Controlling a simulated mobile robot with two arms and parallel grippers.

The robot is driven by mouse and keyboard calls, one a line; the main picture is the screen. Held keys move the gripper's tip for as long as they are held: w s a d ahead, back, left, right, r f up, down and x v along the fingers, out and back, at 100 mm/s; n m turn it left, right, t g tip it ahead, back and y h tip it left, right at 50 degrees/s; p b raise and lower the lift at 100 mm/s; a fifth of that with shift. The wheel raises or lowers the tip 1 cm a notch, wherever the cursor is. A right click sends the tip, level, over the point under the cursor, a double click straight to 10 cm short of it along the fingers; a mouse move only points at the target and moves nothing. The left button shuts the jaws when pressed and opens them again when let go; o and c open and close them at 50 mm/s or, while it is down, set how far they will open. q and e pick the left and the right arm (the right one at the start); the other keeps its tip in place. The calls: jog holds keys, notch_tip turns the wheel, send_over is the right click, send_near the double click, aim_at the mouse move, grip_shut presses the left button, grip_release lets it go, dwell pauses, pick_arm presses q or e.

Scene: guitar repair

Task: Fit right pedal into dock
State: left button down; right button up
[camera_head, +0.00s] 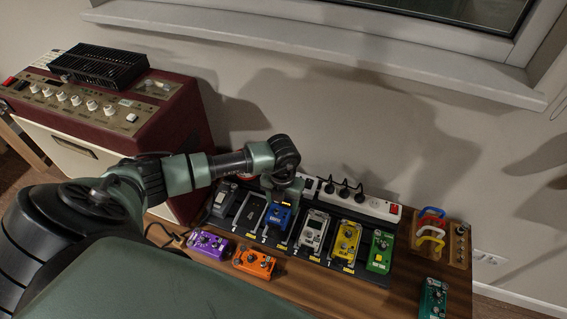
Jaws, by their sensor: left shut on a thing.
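A pedal board (300,246) on the wooden table holds a row of pedals in framed docks. My left gripper (281,196) comes down from above, shut on the blue pedal (277,218). The blue pedal is at the board's row, just right of a dark, empty-looking dock (250,214); I cannot tell whether it is fully seated. A silver pedal (313,233), a yellow pedal (347,241) and a green pedal (381,251) stand to its right. A purple pedal (208,243) and an orange pedal (254,262) lie in front of the board. My right gripper is not in view.
A power strip (372,206) with plugs runs behind the board. A red amplifier (155,124) is at the left.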

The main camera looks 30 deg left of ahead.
pick_arm(q)
jog(key=shift+f+b, duration=1.95)
jog(key=shift+f, duration=0.7)
jog(key=shift+f+b, duration=0.45)
jog(key=shift+f, duration=0.15)
grip_release()
jog(key=shift+r+p, duration=3.45)
jog(key=shift+r, duration=0.6)
jog(key=shift+s+f, duration=0.1)
